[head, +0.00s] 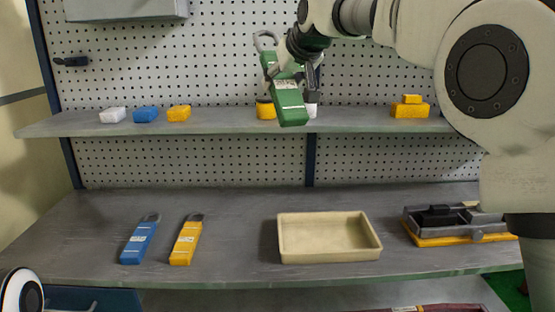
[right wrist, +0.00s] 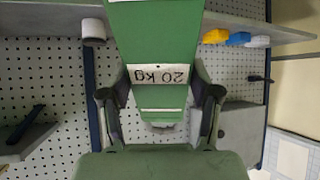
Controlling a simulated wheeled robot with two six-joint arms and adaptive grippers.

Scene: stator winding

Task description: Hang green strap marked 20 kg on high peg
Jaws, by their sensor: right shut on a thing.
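The green strap (head: 290,101) has a white label, and in the right wrist view (right wrist: 155,45) the label reads 20 kg upside down. My right gripper (head: 301,66) is shut on the strap and holds it in the air in front of the pegboard, above the upper shelf's front edge. The strap hangs tilted, its grey loop (head: 265,40) at the upper left and its lower end at the lower right. A dark peg (head: 71,61) sticks out of the pegboard at the upper left, well away from the strap. My left gripper is out of view.
The upper shelf (head: 225,123) bears white, blue and yellow blocks. Blue (head: 139,242) and yellow (head: 186,242) straps, a beige tray (head: 330,259) and a grey-and-yellow fixture (head: 450,226) stand on the bench. A grey box (head: 126,9) hangs above the peg. The pegboard between peg and strap is clear.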

